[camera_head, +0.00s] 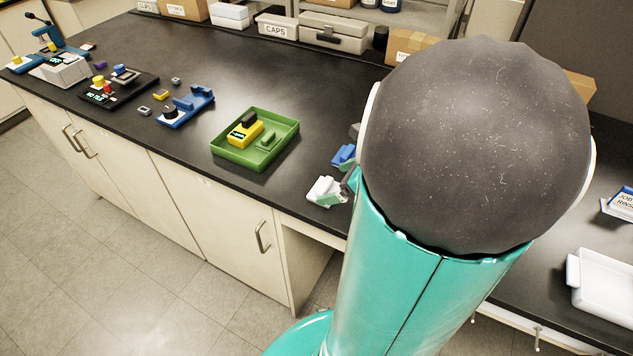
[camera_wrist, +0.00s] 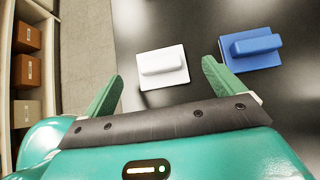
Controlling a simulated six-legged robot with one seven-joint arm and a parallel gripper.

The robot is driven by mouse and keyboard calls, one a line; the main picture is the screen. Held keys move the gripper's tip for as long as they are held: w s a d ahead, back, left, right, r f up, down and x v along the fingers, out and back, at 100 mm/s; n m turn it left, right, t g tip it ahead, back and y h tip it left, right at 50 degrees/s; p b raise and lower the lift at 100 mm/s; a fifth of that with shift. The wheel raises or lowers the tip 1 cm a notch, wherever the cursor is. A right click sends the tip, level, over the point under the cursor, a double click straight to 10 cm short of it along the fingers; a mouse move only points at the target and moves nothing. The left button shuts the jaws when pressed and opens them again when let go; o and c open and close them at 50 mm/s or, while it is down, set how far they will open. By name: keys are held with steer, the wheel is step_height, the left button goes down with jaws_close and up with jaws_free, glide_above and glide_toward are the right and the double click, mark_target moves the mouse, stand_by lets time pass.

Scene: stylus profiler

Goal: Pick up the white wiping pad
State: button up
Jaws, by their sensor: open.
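The white wiping pad (camera_wrist: 163,62) lies flat on the dark bench top, a white base with a raised white grip block. In the wrist view it shows ahead of and between the fingers of my open, empty gripper (camera_wrist: 162,70). I cannot tell how high the fingers are above it. In the head view the white pad (camera_head: 321,187) is at the front bench edge, with a green fingertip partly over it. Most of my gripper is hidden there behind my arm. A similar blue pad (camera_wrist: 250,48) lies to the right, close to the right finger.
In the head view, a green tray (camera_head: 220,153) with a yellow device (camera_head: 243,134) stands to the left. Blue and black instruments stand farther left. Boxes and a case (camera_head: 333,32) line the back. A white tray (camera_head: 604,287) is at right. The bench behind the green tray is clear.

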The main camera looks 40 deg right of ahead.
mark_target(325, 185)
steer(key=x, duration=0.4)
steer(key=shift+w+a+f, duration=0.1)
steer(key=shift+w+f, duration=0.05)
steer(key=shift+w, duration=0.05)
steer(key=c, duration=1.1)
steer(key=shift+o, duration=0.2)
step_height(325, 185, up, 10)
steer(key=shift+r, duration=0.1)
